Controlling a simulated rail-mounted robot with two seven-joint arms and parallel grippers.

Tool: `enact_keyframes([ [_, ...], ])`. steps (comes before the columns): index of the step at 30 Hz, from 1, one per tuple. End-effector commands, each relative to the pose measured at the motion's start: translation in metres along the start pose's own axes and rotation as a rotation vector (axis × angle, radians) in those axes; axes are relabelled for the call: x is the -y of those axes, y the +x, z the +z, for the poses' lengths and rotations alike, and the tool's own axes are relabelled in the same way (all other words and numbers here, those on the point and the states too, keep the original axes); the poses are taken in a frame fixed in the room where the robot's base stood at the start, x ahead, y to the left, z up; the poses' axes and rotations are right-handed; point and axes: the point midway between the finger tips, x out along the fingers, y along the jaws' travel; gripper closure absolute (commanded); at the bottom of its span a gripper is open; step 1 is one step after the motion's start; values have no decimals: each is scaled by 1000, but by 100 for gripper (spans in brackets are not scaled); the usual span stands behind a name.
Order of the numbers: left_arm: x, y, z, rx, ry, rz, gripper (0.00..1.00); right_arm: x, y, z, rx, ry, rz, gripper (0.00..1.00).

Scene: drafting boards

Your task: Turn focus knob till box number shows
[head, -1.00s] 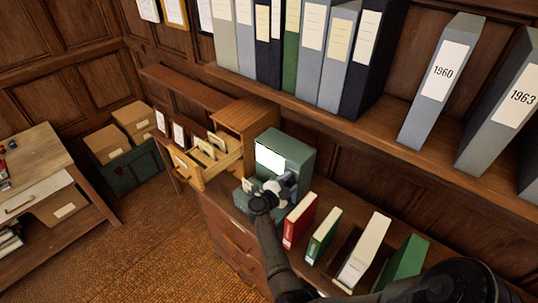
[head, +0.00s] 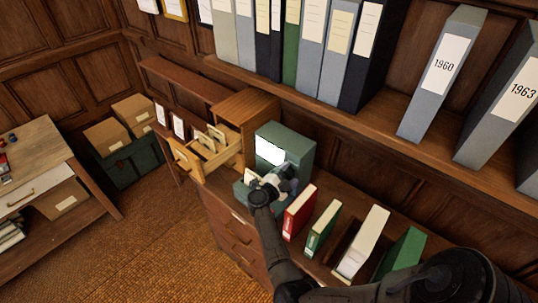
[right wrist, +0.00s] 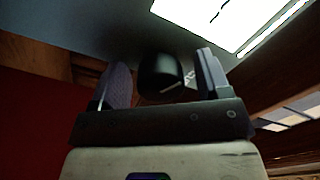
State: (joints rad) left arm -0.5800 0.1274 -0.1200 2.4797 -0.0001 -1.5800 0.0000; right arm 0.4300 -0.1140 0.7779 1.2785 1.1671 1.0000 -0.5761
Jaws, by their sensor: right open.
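The grey-green reader (head: 299,150) stands on the wooden cabinet, with a bright white screen (head: 269,149). No number is legible on the screen in the head view. In the right wrist view part of the screen (right wrist: 228,18) shows a few dark strokes, cut off by the frame edge. My right gripper (head: 284,178) is in front of the reader, below its screen. In the right wrist view my open right gripper (right wrist: 165,80) has a round black knob (right wrist: 158,75) between its fingers, with gaps on both sides. My left gripper is out of view.
An open card drawer (head: 207,158) juts out left of the reader. A red binder (head: 299,213) and a green binder (head: 323,229) stand close on the right. A shelf of binders (head: 330,55) runs above. The floor (head: 150,240) at left is clear.

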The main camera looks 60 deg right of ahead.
Motion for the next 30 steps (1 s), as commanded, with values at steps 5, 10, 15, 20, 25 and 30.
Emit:
enact_keyframes([
  [5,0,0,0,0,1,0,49,0,0,0,0,1,0,30],
  [10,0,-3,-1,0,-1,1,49,1,-12,0,1,1,1,30],
  [15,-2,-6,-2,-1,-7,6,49,1,-32,0,2,1,0,30],
  [20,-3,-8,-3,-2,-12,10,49,1,-51,0,1,0,1,30],
  [25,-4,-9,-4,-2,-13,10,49,0,-70,0,1,2,1,30],
  [30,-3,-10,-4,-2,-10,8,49,1,-84,0,0,2,0,30],
])
